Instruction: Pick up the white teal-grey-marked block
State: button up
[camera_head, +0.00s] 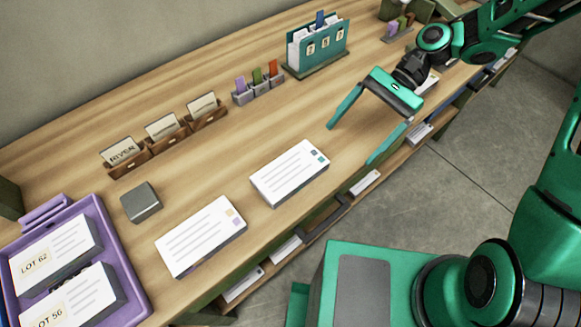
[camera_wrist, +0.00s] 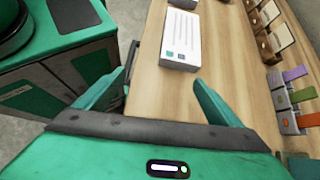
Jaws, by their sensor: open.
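The white block with teal and grey marks (camera_head: 290,172) lies flat on the wooden table, near its front edge. It also shows in the wrist view (camera_wrist: 181,40), ahead of the fingers, with its teal and grey squares at the near end. My gripper (camera_head: 355,143) is open and empty above the table, to the right of the block and apart from it. In the wrist view my gripper's two fingers (camera_wrist: 160,84) are spread wide, with bare table and the table's edge between them.
A second white block (camera_head: 201,235) with yellow and purple marks lies to the left. A grey cube (camera_head: 141,202) and a purple tray (camera_head: 125,268) with lot blocks are further left. Card holders (camera_head: 165,136), coloured tabs (camera_head: 258,84) and a teal calendar-like box (camera_head: 318,45) stand behind.

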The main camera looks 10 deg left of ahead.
aim_at(293, 166)
jog(key=a+g, duration=0.1)
jog(key=a, duration=0.1)
jog(key=s+a+g+y, duration=0.1)
jog(key=a, duration=0.1)
jog(key=s+a, duration=0.1)
jog(key=a, duration=0.1)
jog(key=shift+a+m+g+y, duration=0.3)
jog(key=shift+a+g, duration=0.05)
jog(key=shift+g, duration=0.05)
jog(key=x, duration=1)
jog(key=shift+s+a+r, duration=0.2)
jog(key=shift+a, duration=0.25)
jog(key=shift+c, duration=0.3)
jog(key=c, duration=1.3)
jog(key=shift+o, duration=0.2)
